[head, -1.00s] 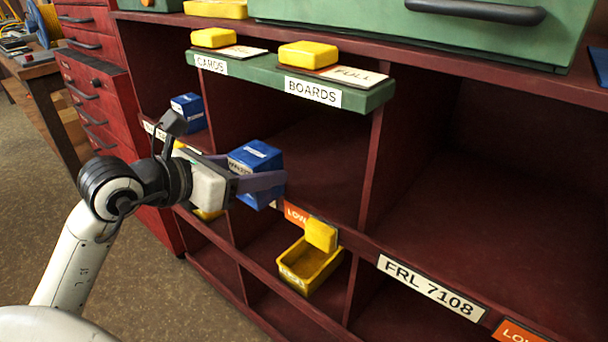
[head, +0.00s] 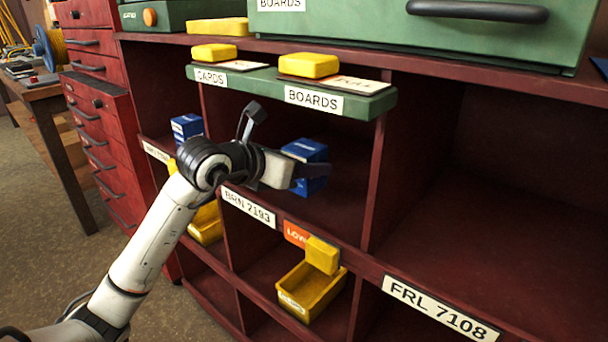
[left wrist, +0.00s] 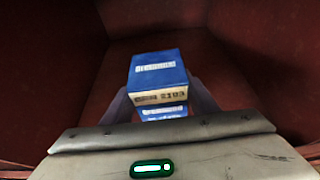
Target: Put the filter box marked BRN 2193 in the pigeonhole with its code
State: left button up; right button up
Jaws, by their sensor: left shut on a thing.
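The held blue filter box (head: 305,152) is at the middle pigeonhole, below the green ledge. In the left wrist view the box (left wrist: 158,72) has a pale end label whose digits look like 2193, though they are small and blurred. My left gripper (head: 312,180) is shut on the box, with a finger on each side. Dark red walls surround it in the wrist view; I cannot tell whether it touches the floor. The label under this pigeonhole (head: 248,207) appears to read BRN 7193. The left pigeonhole's label (head: 157,153) is partly hidden by my arm.
Another blue box (head: 187,127) stands in the left pigeonhole. The right pigeonhole, marked FRL 7108 (head: 440,308), is empty. A green ledge (head: 378,104) overhangs the middle opening. Yellow bins (head: 312,290) sit in the lower row.

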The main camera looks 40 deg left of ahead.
pick_arm(q)
notch_tip(320, 180, down, 2)
jog(key=shift+f, duration=0.25)
jog(key=shift+r, duration=0.1)
jog(key=o, duration=1.3)
jog(key=shift+b, duration=0.3)
jog(key=shift+s, duration=0.2)
jog(key=p+v, duration=0.1)
jog(key=v, duration=1)
jog(key=shift+s+r, duration=0.2)
jog(key=shift+s, duration=0.1)
